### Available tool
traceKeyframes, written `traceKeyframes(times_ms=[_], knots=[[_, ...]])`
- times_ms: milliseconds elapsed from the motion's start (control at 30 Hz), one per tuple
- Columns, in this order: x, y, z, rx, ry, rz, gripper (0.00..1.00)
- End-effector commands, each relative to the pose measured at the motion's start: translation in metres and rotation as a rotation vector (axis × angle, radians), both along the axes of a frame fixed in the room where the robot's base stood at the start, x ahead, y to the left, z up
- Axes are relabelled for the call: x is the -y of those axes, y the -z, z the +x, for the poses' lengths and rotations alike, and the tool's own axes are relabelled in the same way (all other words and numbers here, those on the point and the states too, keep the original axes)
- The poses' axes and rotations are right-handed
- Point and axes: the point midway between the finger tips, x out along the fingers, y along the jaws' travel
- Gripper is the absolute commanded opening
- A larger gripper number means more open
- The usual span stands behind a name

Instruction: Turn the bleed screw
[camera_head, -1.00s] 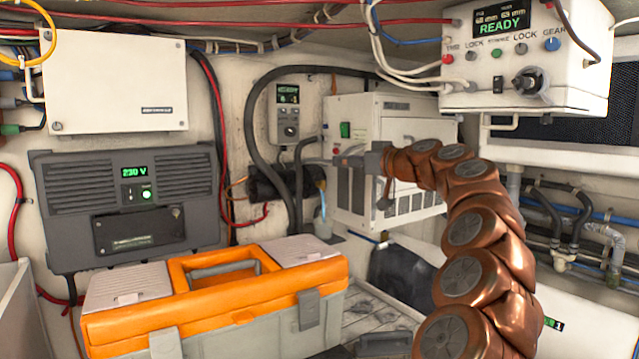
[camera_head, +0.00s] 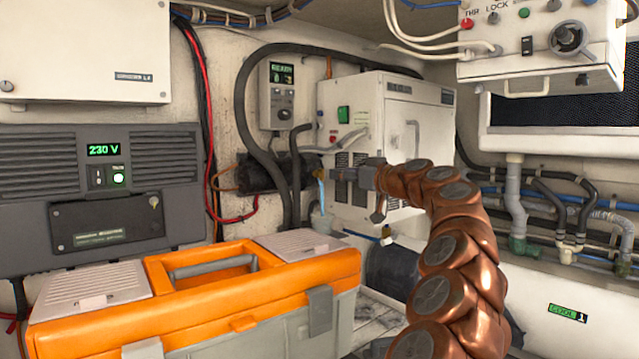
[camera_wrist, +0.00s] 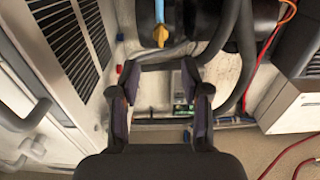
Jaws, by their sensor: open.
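A small yellow-brass fitting with a light blue tube below it, likely the bleed screw (camera_wrist: 160,35), is at the top centre of the wrist view, against a dark cylinder. In the head view the fitting (camera_head: 319,173) is small, at the right end of the black cylinder (camera_head: 262,174). My gripper (camera_head: 340,174) points left towards it in the head view, close in the picture; the exact gap is unclear. In the wrist view my gripper (camera_wrist: 160,96) has its two fingers spread apart with nothing held between them. The fitting appears beyond the fingertips.
An orange and grey toolbox (camera_head: 215,300) stands in front, left of my arm. A white cabinet (camera_head: 375,110) with vents stands right behind my gripper. Thick black hoses (camera_head: 245,105) loop around the cylinder. A small cup (camera_head: 321,222) is under the blue tube. A control box (camera_head: 540,40) hangs upper right.

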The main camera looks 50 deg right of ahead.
Motion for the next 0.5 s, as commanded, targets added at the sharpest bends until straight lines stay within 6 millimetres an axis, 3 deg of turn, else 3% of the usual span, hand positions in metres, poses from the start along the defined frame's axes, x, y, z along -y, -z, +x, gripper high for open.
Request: traceKeyframes(times_ms=[167,500], knots=[[0.000,0.001,0.009,-0.001,-0.003,0.000,0.47],[0.005,0.001,0.046,-0.003,0.000,0.000,0.47]])
